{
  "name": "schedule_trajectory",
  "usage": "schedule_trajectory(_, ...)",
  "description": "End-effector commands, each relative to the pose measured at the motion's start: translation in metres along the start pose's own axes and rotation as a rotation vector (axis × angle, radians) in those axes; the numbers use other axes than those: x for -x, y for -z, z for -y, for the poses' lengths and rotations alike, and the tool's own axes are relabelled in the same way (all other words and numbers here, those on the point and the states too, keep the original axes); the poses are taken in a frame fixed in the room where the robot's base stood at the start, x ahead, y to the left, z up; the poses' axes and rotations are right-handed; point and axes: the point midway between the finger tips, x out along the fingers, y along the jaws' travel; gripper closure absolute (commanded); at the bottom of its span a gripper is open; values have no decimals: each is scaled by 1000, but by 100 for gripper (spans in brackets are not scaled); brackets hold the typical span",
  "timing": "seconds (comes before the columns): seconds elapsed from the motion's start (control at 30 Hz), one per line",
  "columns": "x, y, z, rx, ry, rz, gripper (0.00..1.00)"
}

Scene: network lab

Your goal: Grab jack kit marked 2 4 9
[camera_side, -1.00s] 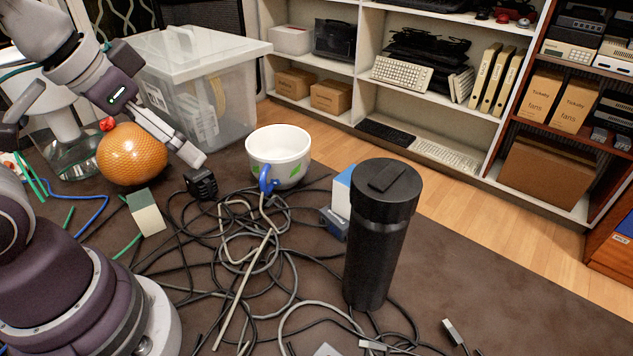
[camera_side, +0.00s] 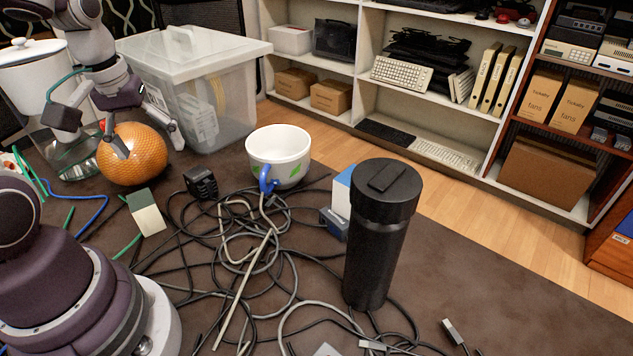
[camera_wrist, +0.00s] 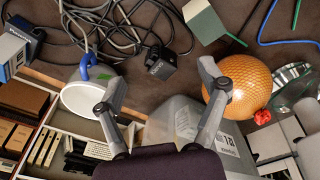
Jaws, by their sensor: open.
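My gripper (camera_side: 147,142) is open and empty, with its fingers spread around the near top of an orange textured ball in the side view. In the wrist view, my gripper (camera_wrist: 162,88) points over the table edge area. No marking 2 4 9 is readable in either view, so I cannot tell which thing is the jack kit.
The orange ball (camera_side: 134,154), a white mug (camera_side: 278,150) with a blue handle, a black adapter (camera_side: 201,183) and the black tumbler (camera_side: 378,235) stand on the table. Tangled cables (camera_side: 245,235) cover its middle. A clear lidded bin (camera_side: 200,95) stands behind.

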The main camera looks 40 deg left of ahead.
Motion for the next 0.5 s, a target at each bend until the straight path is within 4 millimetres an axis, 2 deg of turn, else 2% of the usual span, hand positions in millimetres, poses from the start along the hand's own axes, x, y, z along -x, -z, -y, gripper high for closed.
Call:
schedule_trajectory(0.03,-15,7,21,143,35,49,26)
schedule_trajectory(0.1,-30,12,44,301,68,94,26)
schedule_trajectory(0.2,-44,13,64,434,96,132,26)
schedule_trajectory(0.27,-50,12,70,469,103,142,26)
schedule_trajectory(0.5,-93,5,72,474,105,148,26)
